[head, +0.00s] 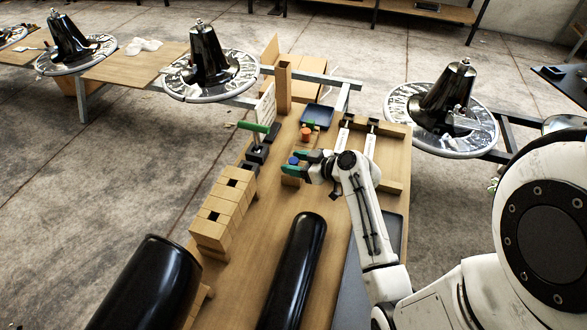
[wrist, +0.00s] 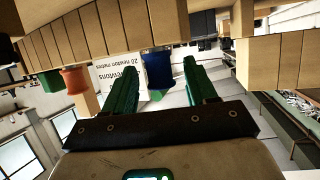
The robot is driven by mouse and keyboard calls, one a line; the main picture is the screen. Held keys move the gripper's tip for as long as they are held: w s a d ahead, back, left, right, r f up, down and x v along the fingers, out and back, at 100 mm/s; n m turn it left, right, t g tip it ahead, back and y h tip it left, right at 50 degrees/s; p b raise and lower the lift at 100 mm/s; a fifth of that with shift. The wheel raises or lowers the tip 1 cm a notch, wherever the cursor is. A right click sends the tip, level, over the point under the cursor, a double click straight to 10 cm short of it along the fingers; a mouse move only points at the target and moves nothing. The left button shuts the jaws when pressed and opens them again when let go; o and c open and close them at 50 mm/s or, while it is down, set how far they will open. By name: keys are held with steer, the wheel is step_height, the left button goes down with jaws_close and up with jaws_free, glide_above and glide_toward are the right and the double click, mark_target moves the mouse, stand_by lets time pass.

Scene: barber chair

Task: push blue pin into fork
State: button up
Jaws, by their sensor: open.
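A blue pin (head: 293,160) stands on a small wooden block (head: 290,180) near the middle of the workbench. My gripper (head: 303,162) has green fingers and is open at the blue pin. In the wrist view, the blue pin (wrist: 157,70) shows between the two spread fingers, with a visible gap on each side. That view looks upside down. I cannot tell for certain which part is the fork; two pale metal pieces (head: 370,144) lie in the wooden tray to the right, and my gripper hides part of the area near the pin.
An orange pin (head: 305,133) stands behind the blue one. A green-handled lever device (head: 256,152), a row of wooden blocks (head: 224,207) and a dark blue tray (head: 317,116) are nearby. A black cylinder (head: 293,270) lies in front.

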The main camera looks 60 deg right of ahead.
steer(key=shift+w+f, duration=0.25)
steer(key=shift+w, duration=0.25)
steer(key=shift+c, duration=0.5)
jaws_close()
